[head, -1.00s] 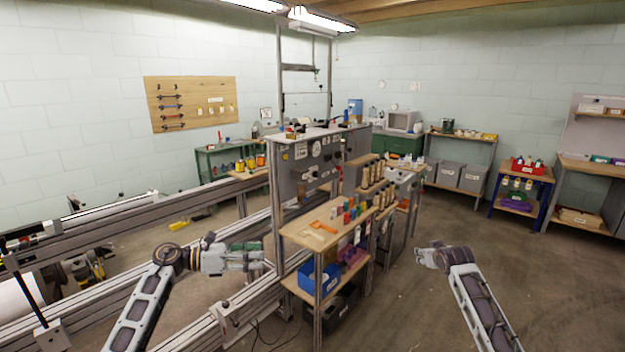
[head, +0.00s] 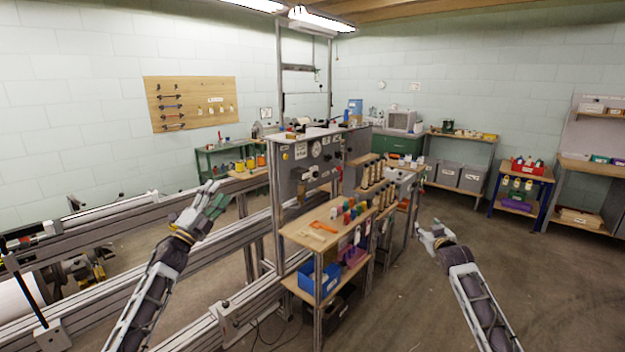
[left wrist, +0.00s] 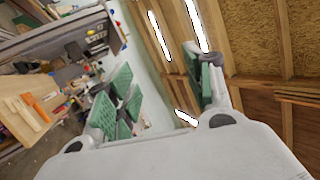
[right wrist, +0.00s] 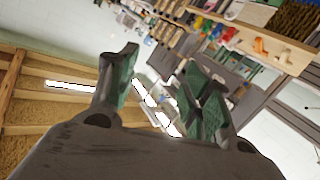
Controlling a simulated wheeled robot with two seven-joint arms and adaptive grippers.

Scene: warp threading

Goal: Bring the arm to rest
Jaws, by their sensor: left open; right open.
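My left gripper (head: 213,196) is raised over the long metal frame rails at the left, fingers pointing up. In the left wrist view its green-padded fingers (left wrist: 165,85) stand apart with nothing between them. My right gripper (head: 428,233) is over open floor to the right of the wooden shelf cart. In the right wrist view its fingers (right wrist: 165,90) are apart and empty. Both wrist views look up toward the wooden ceiling and lamps. Neither gripper touches anything that I can see.
The metal frame rails (head: 120,222) run along the left. A wooden shelf cart (head: 300,234) with cones, an orange tool and a blue bin (head: 318,281) stands between the arms. A grey control panel (head: 312,160) rises behind it. The floor (head: 395,315) at right is clear.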

